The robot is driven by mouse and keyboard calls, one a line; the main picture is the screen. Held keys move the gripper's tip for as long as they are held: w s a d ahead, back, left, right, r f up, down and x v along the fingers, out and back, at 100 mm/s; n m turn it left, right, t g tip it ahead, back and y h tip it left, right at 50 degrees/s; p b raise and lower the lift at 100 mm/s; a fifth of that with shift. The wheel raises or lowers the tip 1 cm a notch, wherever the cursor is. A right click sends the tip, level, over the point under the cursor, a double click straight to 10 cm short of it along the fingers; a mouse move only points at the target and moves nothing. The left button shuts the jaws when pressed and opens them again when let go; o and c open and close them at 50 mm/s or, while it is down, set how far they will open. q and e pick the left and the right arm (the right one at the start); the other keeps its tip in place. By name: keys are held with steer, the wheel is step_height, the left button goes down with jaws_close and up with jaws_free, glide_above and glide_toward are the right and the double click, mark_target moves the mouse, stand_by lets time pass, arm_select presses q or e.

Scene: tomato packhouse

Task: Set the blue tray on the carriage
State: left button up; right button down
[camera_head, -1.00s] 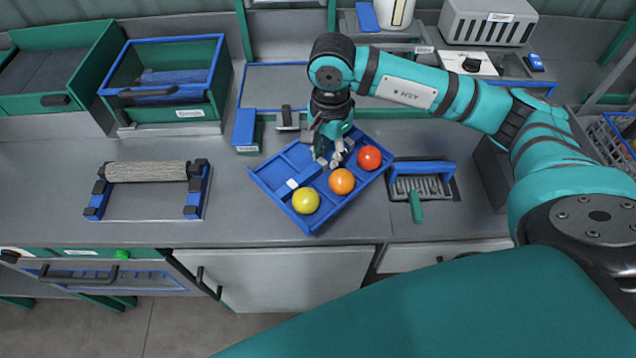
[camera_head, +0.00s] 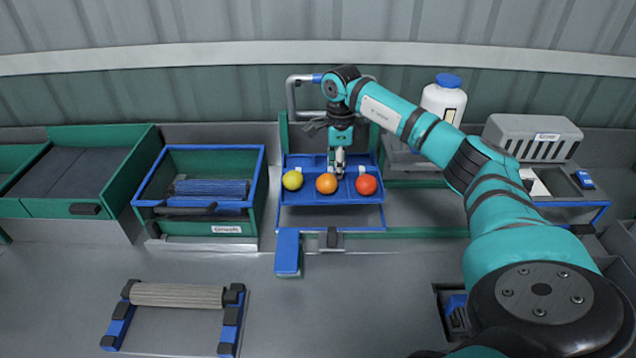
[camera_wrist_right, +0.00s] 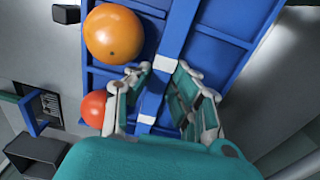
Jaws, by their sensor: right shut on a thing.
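The blue tray (camera_head: 302,163) is at the back of the bench in the head view, with a yellow tomato (camera_head: 292,180), an orange tomato (camera_head: 326,183) and a red tomato (camera_head: 366,184) in its front row. My right gripper (camera_head: 338,170) is shut on the tray's middle rib. The wrist view shows the fingers (camera_wrist_right: 158,98) on either side of that rib, with the tray (camera_wrist_right: 240,22) looking about level in the head view. The blue-edged carriage (camera_head: 350,215) shows just below and in front of the tray. I cannot tell whether they touch. My left gripper is not in view.
A green and blue crate (camera_head: 200,158) stands left of the tray. A blue block (camera_head: 288,252) sits in front of the carriage. A white bottle with a blue lid (camera_head: 443,100) and a grey vented box (camera_head: 530,136) stand to the right. A roller stand (camera_head: 178,295) is front left.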

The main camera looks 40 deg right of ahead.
steer(key=shift+w+d+r, duration=0.1)
steer(key=shift+w+d, duration=0.2)
steer(key=shift+s+f+b, duration=0.15)
steer(key=shift+f+b, duration=0.55)
step_height(320, 180, down, 4)
steer(key=b, duration=0.3)
steer(key=shift+f, duration=0.1)
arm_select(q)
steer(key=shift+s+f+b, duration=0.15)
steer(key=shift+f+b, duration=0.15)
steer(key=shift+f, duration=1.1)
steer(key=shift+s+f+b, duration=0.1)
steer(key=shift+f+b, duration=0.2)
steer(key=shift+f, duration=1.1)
arm_select(e)
steer(key=shift+f, duration=1.05)
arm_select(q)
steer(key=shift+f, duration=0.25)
arm_select(e)
steer(key=shift+f, duration=0.4)
steer(key=c, duration=1.1)
jaws_free()
steer(key=shift+c, duration=0.4)
steer(key=shift+c, duration=1.3)
